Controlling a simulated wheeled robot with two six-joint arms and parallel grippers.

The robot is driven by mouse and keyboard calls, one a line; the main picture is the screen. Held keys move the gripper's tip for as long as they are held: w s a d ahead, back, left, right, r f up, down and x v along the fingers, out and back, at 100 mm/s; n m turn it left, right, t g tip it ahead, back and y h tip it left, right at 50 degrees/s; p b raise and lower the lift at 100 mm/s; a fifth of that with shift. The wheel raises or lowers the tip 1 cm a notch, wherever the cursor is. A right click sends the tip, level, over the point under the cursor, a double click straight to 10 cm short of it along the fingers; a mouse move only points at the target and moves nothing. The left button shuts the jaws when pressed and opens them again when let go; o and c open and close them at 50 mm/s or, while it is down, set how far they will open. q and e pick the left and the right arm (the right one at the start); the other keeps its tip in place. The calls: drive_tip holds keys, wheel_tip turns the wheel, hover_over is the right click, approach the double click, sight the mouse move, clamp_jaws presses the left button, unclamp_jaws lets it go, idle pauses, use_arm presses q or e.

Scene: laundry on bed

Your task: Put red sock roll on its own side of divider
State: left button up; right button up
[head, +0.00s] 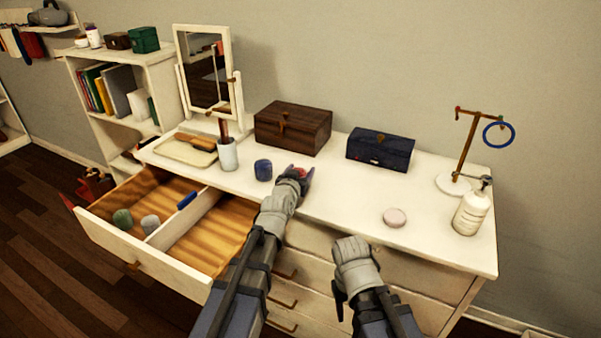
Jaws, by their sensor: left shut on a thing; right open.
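The red sock roll (300,171) shows as a small patch of red between the fingers of my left gripper (305,177), which is shut on it over the dresser top. Most of the roll is hidden by the gripper. The white divider (172,229) splits the open drawer (150,256) into two compartments. The left compartment holds a green roll (122,218) and a grey roll (150,223). The visible part of the right compartment (207,238) is empty. My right gripper (339,303) is open and empty in front of the dresser.
A dark blue roll (263,169) stands beside a white cup (228,155) on the dresser top (335,205). A small blue object (187,200) sits at the divider's far end. Brown box (292,129), blue box (380,149) and mirror (208,72) stand behind.

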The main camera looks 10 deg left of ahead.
use_arm(q)
drive_tip(key=o, duration=1.4)
drive_tip(key=shift+f, duration=0.1)
drive_tip(key=shift+c, duration=0.2)
drive_tip(key=v, duration=0.5)
drive_tip(key=p+v, duration=0.1)
drive_tip(key=v, duration=0.2)
drive_tip(key=shift+d+f, duration=0.25)
drive_tip(key=shift+f, duration=0.05)
drive_tip(key=shift+o, duration=0.2)
